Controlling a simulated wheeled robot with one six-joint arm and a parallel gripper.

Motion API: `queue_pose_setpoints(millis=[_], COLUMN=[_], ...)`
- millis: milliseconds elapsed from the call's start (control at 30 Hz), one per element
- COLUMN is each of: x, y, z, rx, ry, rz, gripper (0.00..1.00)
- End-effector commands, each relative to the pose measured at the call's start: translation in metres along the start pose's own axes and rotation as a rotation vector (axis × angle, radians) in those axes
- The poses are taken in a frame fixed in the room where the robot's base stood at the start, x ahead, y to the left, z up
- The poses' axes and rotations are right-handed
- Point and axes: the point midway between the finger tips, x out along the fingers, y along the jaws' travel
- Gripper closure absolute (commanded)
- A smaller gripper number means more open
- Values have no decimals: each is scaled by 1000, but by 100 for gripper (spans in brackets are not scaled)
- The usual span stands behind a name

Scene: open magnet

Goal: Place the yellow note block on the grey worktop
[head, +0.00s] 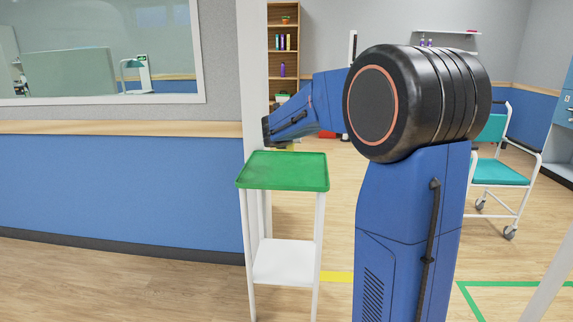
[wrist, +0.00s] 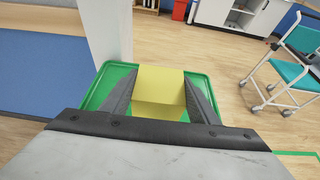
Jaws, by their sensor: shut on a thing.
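The yellow note block (wrist: 160,82) is between the two dark fingers of my gripper (wrist: 160,92) in the wrist view, and the fingers are shut on its sides. The green tray top (head: 283,168) of a white stand lies below; its rim also shows around the block in the wrist view (wrist: 202,82). In the head view my gripper (head: 270,130) is above the tray's back edge, and the block is mostly hidden there. I cannot tell from these frames how large the gap between block and tray is. I cannot pick out a grey worktop with certainty in either view.
A white post (head: 252,60) stands right beside the tray's back left. A blue wall (head: 120,190) with a wooden rail is at the left. A teal wheeled chair (head: 500,172) stands at the right. A bookshelf (head: 284,42) is at the back. Wooden floor lies open between them.

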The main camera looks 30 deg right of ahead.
Motion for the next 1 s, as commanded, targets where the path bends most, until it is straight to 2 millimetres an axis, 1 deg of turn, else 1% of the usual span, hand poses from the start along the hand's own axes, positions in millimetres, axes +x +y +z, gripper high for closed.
queue_pose_setpoints(millis=[200, 300, 467, 700, 833, 1000], x=[13, 17, 21, 32, 36, 36], y=[0, 0, 0, 0, 0, 0], z=[-31, -42, -50, -77, -86, -87], rx=[-3, -2, -1, -2, -1, 0], ry=[3, 2, 1, 2, 1, 0], rz=[-1, 0, 0, 0, 0, 0], gripper=[71, 71, 71, 71, 71, 71])
